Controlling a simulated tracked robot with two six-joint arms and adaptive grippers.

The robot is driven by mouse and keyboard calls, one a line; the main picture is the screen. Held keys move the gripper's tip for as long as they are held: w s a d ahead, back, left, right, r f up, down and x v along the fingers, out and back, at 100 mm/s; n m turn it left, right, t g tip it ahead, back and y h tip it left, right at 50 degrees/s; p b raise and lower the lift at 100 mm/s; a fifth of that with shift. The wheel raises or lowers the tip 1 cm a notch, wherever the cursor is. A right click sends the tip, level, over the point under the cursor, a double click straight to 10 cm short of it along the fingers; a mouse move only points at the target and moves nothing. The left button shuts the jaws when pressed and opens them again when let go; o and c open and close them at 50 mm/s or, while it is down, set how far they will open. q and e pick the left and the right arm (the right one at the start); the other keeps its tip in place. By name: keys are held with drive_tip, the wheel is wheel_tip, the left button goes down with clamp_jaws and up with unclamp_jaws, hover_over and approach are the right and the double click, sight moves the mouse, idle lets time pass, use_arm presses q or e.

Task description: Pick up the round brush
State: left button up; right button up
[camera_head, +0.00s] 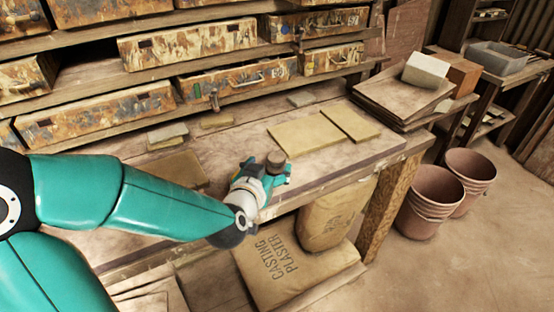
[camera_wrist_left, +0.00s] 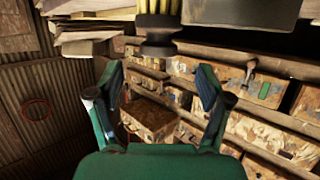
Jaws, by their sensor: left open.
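The round brush shows in the left wrist view (camera_wrist_left: 157,42) at the top edge, with yellow bristles and a dark round body; its top is cut off by the frame. My right gripper is in neither view.
The wooden bench (camera_head: 235,150) holds flat tan boards (camera_head: 306,134) behind the gripper. Drawers (camera_head: 190,43) fill the shelves at the back. Stacked slabs (camera_head: 400,93) stand to the right. A plaster bag (camera_head: 283,265) lies below, and buckets (camera_head: 430,200) stand on the floor.

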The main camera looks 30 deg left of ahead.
sight(276, 157)
use_arm(q)
drive_tip(key=shift+w+a+f, duration=0.2)
drive_tip(key=shift+w+f, duration=0.05)
drive_tip(key=shift+w, duration=0.35)
drive_tip(key=p+x, duration=0.1)
drive_tip(key=x, duration=0.4)
drive_tip(key=shift+w+d, duration=0.1)
drive_tip(key=shift+r, duration=0.1)
drive_tip(key=c, duration=1.4)
drive_tip(key=shift+r, duration=0.15)
drive_tip(key=shift+r, duration=0.55)
wheel_tip(276, 157, up, 19)
drive_tip(key=p, duration=0.7)
drive_tip(key=shift+f, duration=0.15)
